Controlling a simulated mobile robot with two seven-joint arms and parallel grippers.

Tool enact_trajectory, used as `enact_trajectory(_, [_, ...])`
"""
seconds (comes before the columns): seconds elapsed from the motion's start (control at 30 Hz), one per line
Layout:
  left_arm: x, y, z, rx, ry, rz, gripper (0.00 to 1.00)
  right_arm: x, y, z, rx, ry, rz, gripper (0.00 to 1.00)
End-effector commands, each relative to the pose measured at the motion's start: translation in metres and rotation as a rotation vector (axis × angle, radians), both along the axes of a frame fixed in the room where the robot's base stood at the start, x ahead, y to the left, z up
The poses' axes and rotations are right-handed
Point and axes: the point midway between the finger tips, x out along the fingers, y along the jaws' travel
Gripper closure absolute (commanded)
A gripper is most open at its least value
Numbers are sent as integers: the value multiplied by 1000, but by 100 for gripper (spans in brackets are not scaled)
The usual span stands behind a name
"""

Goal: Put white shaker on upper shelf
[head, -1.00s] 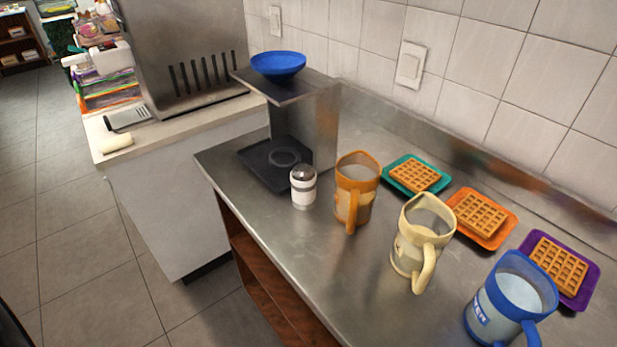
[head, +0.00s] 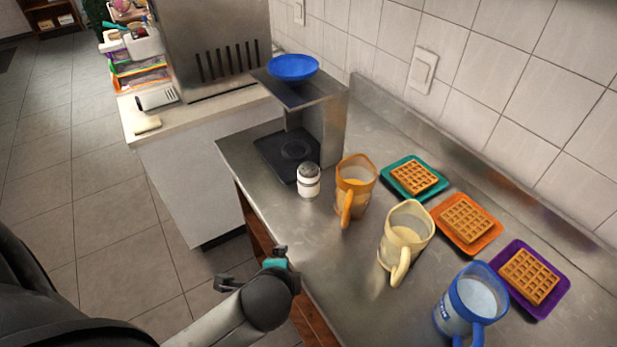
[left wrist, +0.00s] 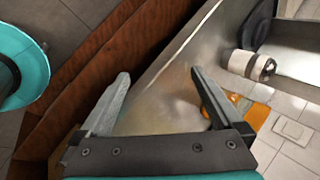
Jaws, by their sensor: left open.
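The white shaker (head: 308,182) with a grey cap stands upright on the steel counter, at the front of a small metal stand. The stand's upper shelf (head: 325,90) holds a blue bowl (head: 293,66). My left gripper (head: 251,268) is open and empty, in front of the counter edge and apart from the shaker. In the left wrist view, the open fingers (left wrist: 160,78) point along the counter edge, and the shaker (left wrist: 240,63) lies to the right beyond the right finger. My right gripper is not in view.
An orange mug (head: 352,187) stands close right of the shaker. A cream mug (head: 405,235) and a blue mug (head: 470,298) stand further right. Waffles lie on teal, orange and purple plates behind them. The stand's dark lower tray (head: 268,148) looks empty.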

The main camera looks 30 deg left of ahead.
Motion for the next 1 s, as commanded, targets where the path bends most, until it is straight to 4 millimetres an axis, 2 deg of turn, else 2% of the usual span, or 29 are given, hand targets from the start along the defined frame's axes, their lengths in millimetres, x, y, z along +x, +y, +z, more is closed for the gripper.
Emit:
enact_trajectory(0.03, [9, 4, 16, 83, -21, -79, 0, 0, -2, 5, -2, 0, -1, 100])
enact_trajectory(0.27, [49, 19, 35, 521, -58, -465, 0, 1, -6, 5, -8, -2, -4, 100])
enact_trajectory(0.4, [74, 26, 51, 869, -59, -726, 0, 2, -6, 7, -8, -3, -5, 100])
enact_trajectory(0.6, [97, 29, 68, 1293, -29, -1004, 0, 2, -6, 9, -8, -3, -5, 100])
enact_trajectory(0.7, [102, 29, 71, 1400, -16, -1069, 0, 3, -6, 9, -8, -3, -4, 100])
enact_trajectory(0.83, [112, 31, 70, 1454, -7, -1097, 0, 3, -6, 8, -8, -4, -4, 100])
enact_trajectory(1.0, [140, 39, 61, 1455, -7, -1095, 0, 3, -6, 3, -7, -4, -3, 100])
